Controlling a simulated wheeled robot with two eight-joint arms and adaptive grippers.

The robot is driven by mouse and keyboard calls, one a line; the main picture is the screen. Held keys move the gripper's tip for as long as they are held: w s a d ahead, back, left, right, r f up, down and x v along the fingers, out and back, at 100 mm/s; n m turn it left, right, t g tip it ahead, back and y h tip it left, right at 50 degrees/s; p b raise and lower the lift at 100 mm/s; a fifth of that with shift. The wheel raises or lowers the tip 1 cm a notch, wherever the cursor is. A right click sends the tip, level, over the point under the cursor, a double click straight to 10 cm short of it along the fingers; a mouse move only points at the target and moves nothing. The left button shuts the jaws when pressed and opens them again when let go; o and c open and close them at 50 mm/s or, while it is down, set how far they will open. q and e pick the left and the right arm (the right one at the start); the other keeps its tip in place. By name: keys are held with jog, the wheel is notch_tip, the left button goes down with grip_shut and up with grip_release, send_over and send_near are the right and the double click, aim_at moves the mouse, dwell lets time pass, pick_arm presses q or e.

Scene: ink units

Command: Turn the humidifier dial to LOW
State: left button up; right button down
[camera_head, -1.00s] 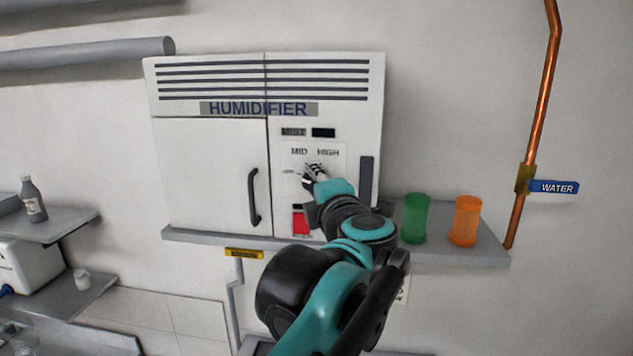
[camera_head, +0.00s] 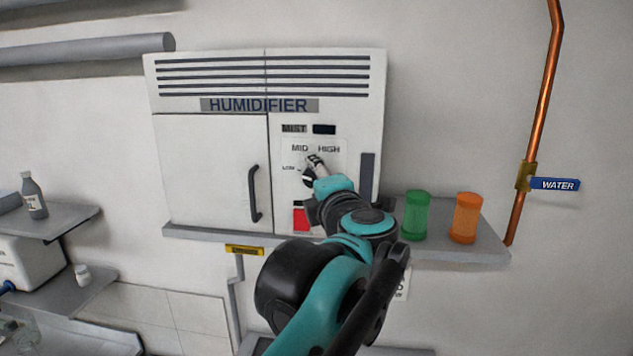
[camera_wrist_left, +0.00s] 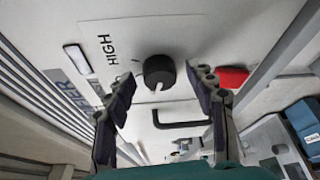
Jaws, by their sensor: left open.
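The humidifier (camera_head: 210,170) is a white cabinet on a grey shelf. Its dial panel has the labels LOW (camera_head: 288,168), MID (camera_head: 300,148) and HIGH (camera_head: 328,149); HIGH also shows in the wrist view (camera_wrist_left: 109,54). The black round dial (camera_wrist_left: 158,70) has a white pointer that points to the picture bottom, towards the door handle, the side where LOW sits. My left gripper (camera_wrist_left: 160,77) is open, its fingers on either side of the dial, with gaps visible. In the head view the left gripper (camera_head: 313,170) largely covers the dial. My right gripper is not in view.
A red switch (camera_head: 301,218) sits below the dial and a black door handle (camera_head: 254,195) to its left. Green (camera_head: 416,216) and orange (camera_head: 466,218) containers stand on the shelf at right. A copper pipe (camera_head: 538,110) runs up the wall.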

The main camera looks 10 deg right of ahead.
pick_arm(q)
jog(key=s+d, duration=0.1)
jog(key=s, duration=1)
jog(key=shift+s+d+r, duration=0.2)
jog(key=shift+s+r, duration=0.2)
jog(key=w+a+f+m+h+b, duration=0.1)
jog(key=a+f+m+h+b, duration=0.15)
jog(key=f+m+b, duration=0.65)
jog(key=a+f+m+h+b, duration=0.15)
jog(key=f+h+b, duration=0.35)
jog(key=f, duration=0.8)
jog(key=w+a+f+m+h+b, duration=0.1)
jog(key=f+m+h+b, duration=0.1)
jog(key=f+m+b, duration=0.8)
jog(key=s+a+f+g+y+b, duration=0.2)
jog(key=a+f, duration=0.5)
jog(key=f, duration=0.9)
jog(key=s+a+f+g+y+b, duration=0.3)
jog(key=s+a+f+b, duration=0.4)
jog(key=f, duration=1)
jog(key=s+a+f+g+y+b, duration=0.2)
jog(key=s+a+f+g+b, duration=0.2)
jog(key=f, duration=1.2)
jog(key=a+m+b, duration=0.1)
jog(key=a+b, duration=0.1)
jog(key=a, duration=0.1)
jog(key=shift+s+a+f+g, duration=0.25)
jog(key=shift+s+f+g, duration=0.05)
jog(key=shift+f+g, duration=0.1)
